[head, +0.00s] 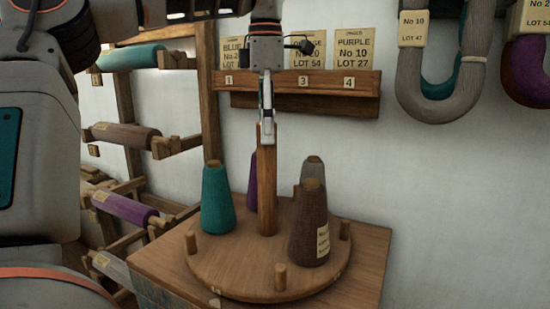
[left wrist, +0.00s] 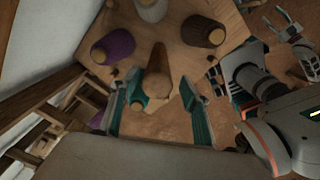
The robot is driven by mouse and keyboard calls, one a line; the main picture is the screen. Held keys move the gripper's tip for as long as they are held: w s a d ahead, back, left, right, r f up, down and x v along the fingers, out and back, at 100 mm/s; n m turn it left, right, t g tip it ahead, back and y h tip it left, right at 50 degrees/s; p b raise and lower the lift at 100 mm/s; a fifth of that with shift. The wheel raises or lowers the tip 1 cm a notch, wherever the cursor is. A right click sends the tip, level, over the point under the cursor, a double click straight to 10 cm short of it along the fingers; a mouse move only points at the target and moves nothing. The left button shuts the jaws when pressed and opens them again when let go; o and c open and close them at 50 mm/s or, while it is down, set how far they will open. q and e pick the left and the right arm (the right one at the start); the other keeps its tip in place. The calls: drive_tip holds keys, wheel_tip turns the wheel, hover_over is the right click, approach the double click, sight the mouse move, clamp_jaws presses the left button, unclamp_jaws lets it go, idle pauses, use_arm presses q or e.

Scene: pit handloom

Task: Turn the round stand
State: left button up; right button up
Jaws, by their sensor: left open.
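The round stand (head: 222,268) is a wooden disc with short pegs at its rim and a tall central post (head: 267,190). It carries a teal cone (head: 216,200), a purple cone (head: 252,182), a grey cone (head: 312,170) and a brown cone (head: 308,225). My left gripper (head: 267,118) points down at the top of the post. In the left wrist view, its fingers (left wrist: 156,98) are apart with the post top (left wrist: 158,82) between them, and I see no clear contact. My right gripper (left wrist: 292,42) shows at the upper right of that view, its fingers spread and empty.
The stand rests on a wooden table (head: 365,262). Behind it is a wall rack (head: 330,82) with number tags and label cards. A wooden frame with yarn rolls (head: 125,135) stands at the left.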

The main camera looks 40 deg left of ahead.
sight(267, 154)
use_arm(q)
drive_tip(key=f, duration=0.3)
drive_tip(key=f+b, duration=0.1)
drive_tip(key=f, duration=0.1)
drive_tip(key=shift+w+a, duration=0.15)
drive_tip(key=shift+w, duration=0.1)
drive_tip(key=shift+f, duration=0.7)
use_arm(e)
drive_tip(key=shift+w+a+r, duration=0.1)
drive_tip(key=shift+w+a, duration=0.25)
drive_tip(key=shift+w, duration=0.1)
use_arm(q)
clamp_jaws()
use_arm(e)
drive_tip(key=shift+s, duration=0.1)
use_arm(q)
drive_tip(key=shift+s, duration=0.1)
use_arm(e)
drive_tip(key=shift+d, duration=0.1)
